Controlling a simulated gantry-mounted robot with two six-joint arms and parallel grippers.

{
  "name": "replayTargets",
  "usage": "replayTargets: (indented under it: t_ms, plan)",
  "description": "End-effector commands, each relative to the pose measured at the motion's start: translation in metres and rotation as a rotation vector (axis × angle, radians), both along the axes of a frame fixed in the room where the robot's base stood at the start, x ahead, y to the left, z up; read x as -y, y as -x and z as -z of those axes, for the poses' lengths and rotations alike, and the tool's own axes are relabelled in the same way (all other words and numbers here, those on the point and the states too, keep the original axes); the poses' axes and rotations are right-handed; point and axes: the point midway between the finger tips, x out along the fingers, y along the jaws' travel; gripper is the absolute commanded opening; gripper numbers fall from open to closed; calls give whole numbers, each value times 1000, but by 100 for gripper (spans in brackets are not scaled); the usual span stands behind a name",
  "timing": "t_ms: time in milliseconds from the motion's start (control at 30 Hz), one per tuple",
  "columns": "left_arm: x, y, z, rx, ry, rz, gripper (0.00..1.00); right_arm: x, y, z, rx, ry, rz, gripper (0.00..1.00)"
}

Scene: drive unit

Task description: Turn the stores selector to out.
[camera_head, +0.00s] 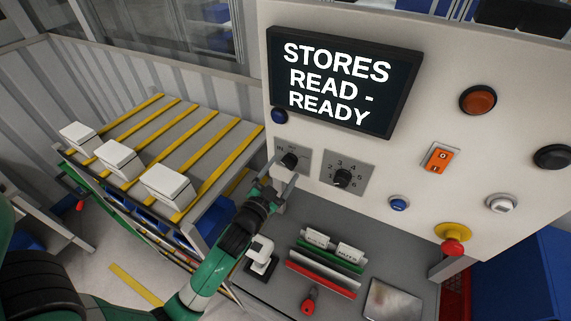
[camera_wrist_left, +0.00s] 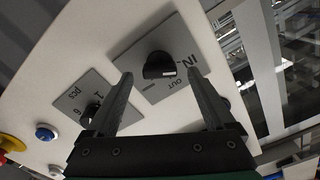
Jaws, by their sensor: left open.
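The stores selector (camera_head: 289,160) is a black knob on a grey plate at the lower left of the white panel, below the screen. In the left wrist view the selector knob (camera_wrist_left: 158,65) shows with IN and OUT lettered on its plate; which one its white mark points to I cannot tell for sure. My left gripper (camera_head: 278,178) is open just in front of and below the knob. In the left wrist view the fingers of my left gripper (camera_wrist_left: 159,73) stand either side of the knob, apparently not touching it. My right gripper is not in view.
The screen (camera_head: 341,83) reads "STORES READ - READY". A numbered selector (camera_head: 343,177) sits close to the right of the stores selector. Further right are an orange rocker switch (camera_head: 438,158), several buttons and a red emergency stop (camera_head: 453,246). A grey shelf (camera_head: 345,221) juts out below.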

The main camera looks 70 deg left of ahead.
Motion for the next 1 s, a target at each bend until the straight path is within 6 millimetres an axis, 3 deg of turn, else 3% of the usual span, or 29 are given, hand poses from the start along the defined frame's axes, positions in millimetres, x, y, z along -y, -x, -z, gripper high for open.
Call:
replayTargets:
  t_ms: [133,433,900,1000]
  plan:
    - [-11,-14,-1,0,0,-1,88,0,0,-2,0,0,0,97]
    - [-14,-17,0,0,0,0,88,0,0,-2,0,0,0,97]
    - [-13,-17,0,0,0,0,5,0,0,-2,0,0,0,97]
    - [-13,-17,0,-1,-1,0,2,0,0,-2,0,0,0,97]
